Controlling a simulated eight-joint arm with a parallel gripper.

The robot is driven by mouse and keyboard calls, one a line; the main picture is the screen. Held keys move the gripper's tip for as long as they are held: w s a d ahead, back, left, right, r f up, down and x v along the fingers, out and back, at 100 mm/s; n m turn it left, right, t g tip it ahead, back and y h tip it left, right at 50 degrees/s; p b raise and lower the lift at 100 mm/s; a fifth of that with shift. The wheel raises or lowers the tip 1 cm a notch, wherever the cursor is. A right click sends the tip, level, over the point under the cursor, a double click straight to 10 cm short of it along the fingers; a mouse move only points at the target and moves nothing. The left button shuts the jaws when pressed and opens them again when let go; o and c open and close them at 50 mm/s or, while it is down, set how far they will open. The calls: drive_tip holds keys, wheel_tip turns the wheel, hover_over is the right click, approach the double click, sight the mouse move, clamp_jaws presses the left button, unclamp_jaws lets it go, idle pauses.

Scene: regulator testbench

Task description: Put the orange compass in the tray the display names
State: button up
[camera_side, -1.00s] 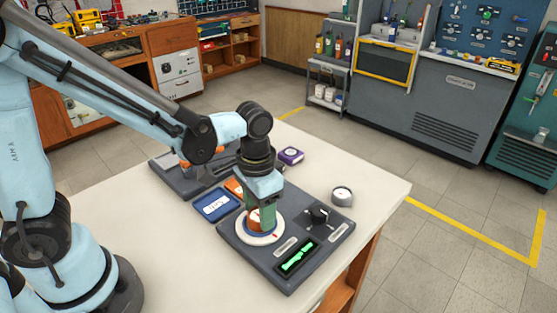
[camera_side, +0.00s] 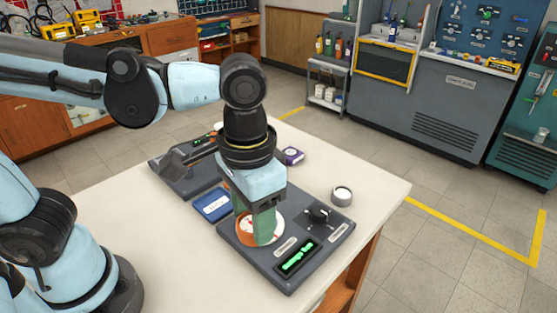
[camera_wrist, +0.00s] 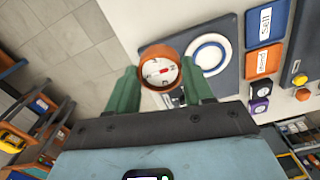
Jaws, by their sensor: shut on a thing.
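My gripper (camera_wrist: 160,88) is shut on the orange compass (camera_wrist: 163,68), which sits between its green fingers with its white dial facing the wrist camera. In the side view my gripper (camera_side: 258,226) is over the round white pad of the front grey panel, and its fingers mostly hide the compass. The pad (camera_wrist: 208,55), with a blue ring, shows bare beside the compass in the wrist view. The display (camera_side: 298,258) shows green marks too small to read. A blue tray (camera_side: 214,205) and an orange tray (camera_wrist: 263,62) carry white labels; a purple one (camera_wrist: 262,88) is beside them.
The grey panel (camera_side: 290,285) has a black knob (camera_side: 319,214). A purple item (camera_side: 291,156) and a second grey device (camera_side: 180,178) are farther back. The table (camera_side: 120,215) is bare at the left.

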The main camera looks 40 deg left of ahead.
drive_tip(key=shift+s+d+r, duration=0.15)
drive_tip(key=shift+s+r, duration=0.05)
drive_tip(key=shift+r, duration=0.65)
wheel_tip(320, 180, up, 8)
drive_tip(key=shift+r, duration=0.25)
drive_tip(key=shift+f, duration=0.1)
drive_tip(key=w+a+f+n, duration=0.2)
drive_tip(key=a+f+n, duration=0.1)
drive_tip(key=a+f, duration=0.3)
drive_tip(key=w+a+f+n, duration=0.2)
drive_tip(key=a+f+n, duration=0.1)
drive_tip(key=a+f, duration=0.4)
drive_tip(key=w+a+f+n, duration=0.2)
drive_tip(key=a+f+n, duration=0.1)
drive_tip(key=a+f, duration=0.3)
drive_tip(key=shift+w+a+f, duration=0.1)
drive_tip(key=shift+w+a, duration=0.05)
drive_tip(key=shift+a, duration=0.45)
drive_tip(key=shift+w+a+f, duration=0.1)
drive_tip(key=shift+w+a, duration=0.05)
drive_tip(key=shift+a, duration=0.45)
drive_tip(key=shift+f, duration=2)
drive_tip(key=shift+f, duration=0.1)
